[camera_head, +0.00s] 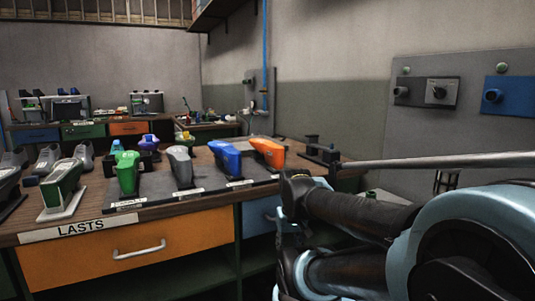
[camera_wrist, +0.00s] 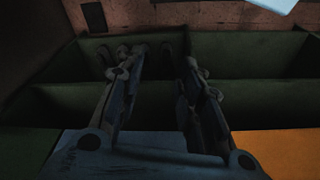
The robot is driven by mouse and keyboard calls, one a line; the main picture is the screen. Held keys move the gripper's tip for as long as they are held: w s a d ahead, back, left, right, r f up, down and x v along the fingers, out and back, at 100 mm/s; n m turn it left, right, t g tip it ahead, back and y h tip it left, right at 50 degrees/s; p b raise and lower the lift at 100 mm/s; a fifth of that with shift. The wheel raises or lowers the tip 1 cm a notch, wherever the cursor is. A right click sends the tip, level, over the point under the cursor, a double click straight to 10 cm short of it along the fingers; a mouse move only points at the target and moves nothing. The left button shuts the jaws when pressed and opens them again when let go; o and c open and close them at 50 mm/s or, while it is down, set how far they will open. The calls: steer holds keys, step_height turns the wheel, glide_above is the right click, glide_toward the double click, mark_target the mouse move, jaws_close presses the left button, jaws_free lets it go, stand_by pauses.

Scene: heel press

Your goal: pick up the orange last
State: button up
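The orange last (camera_head: 268,150) stands at the right end of a row of lasts on a dark rack on the workbench, in the head view. The blue last (camera_head: 224,158) is just left of it, then a grey last (camera_head: 180,166) and a green last (camera_head: 126,173). My gripper (camera_wrist: 162,62) shows in the wrist view with its two fingers apart and nothing between them. It faces dark green open compartments (camera_wrist: 255,98), and no last shows in that view. In the head view I cannot make out my gripper's fingers.
The workbench has an orange drawer (camera_head: 125,255) labelled LASTS and a blue drawer (camera_head: 260,217). A black fixture (camera_head: 320,153) sits right of the orange last. My arm fills the lower right. A grey wall panel (camera_head: 460,125) with knobs is at right.

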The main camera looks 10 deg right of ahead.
steer(key=shift+o, duration=0.6)
steer(key=o, duration=0.4)
steer(key=shift+s+r, duration=0.2)
steer(key=shift+r, duration=0.05)
steer(key=shift+o, duration=1.3)
steer(key=w+r, duration=0.7)
steer(key=r, duration=0.4)
steer(key=w+r+n+g, duration=0.1)
steer(key=w+r, duration=0.6)
steer(key=r, duration=0.4)
steer(key=shift+w+r+n, duration=0.25)
steer(key=shift+w+n, duration=0.05)
steer(key=shift+w, duration=0.1)
step_height(320, 180, up, 17)
steer(key=n+g, duration=0.1)
steer(key=n, duration=0.1)
glide_above(270, 144)
step_height(270, 144, down, 16)
steer(key=shift+f, duration=0.1)
